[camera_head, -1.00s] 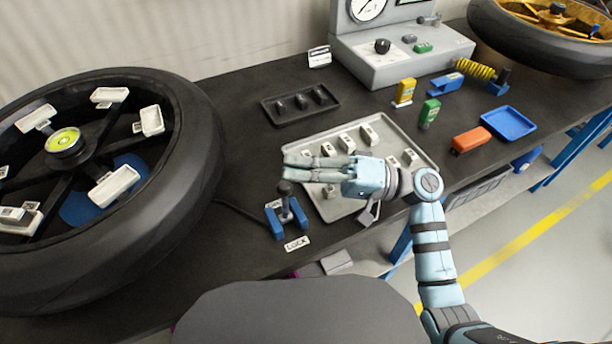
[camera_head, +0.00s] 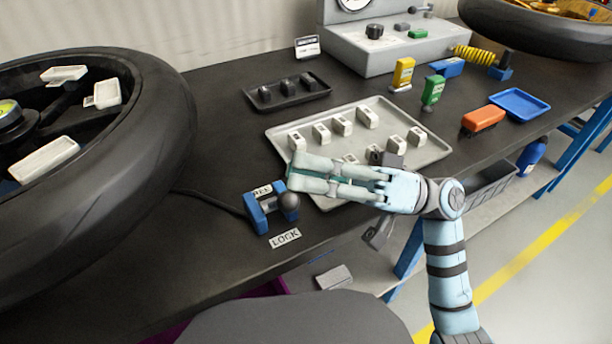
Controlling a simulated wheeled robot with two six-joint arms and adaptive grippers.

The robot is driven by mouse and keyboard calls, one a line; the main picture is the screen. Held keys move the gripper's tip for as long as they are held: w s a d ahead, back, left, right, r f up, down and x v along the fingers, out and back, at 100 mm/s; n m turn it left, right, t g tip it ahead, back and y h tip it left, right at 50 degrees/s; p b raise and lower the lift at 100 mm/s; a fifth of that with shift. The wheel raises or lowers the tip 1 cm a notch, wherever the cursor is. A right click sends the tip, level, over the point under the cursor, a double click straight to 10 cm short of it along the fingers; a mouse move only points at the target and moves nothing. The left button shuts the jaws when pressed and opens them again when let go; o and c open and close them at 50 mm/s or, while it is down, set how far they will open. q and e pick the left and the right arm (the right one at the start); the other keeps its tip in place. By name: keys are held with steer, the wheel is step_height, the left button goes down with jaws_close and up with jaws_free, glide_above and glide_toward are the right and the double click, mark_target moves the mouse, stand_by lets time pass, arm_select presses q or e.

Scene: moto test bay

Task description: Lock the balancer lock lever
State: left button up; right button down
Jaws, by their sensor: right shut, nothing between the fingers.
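The balancer lock lever sits in a blue bracket (camera_head: 263,212) near the bench's front edge. Its dark round knob (camera_head: 289,202) leans to the right of the bracket, over toward the front edge. The LOCK label (camera_head: 285,238) lies just in front and the REL label (camera_head: 262,190) shows behind. My right gripper (camera_head: 294,175) is shut and empty, its fingers pointing left, with the tips just above the knob in the picture. I cannot tell whether they touch it. My left gripper is out of view.
A large black-tyred wheel (camera_head: 150,140) fills the left. A grey tray (camera_head: 285,128) with several white weights lies behind my right gripper. A small black tray (camera_head: 255,96), a grey instrument box (camera_head: 370,55), an orange block (camera_head: 483,119) and a blue tray (camera_head: 519,98) stand farther back.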

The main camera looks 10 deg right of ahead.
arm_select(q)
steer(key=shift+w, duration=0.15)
arm_select(e)
steer(key=shift+r, duration=0.1)
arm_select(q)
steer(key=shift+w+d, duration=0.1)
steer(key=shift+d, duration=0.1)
arm_select(e)
steer(key=w+d+f, duration=0.1)
steer(key=w+d, duration=0.1)
steer(key=d, duration=0.7)
steer(key=shift+w, duration=0.4)
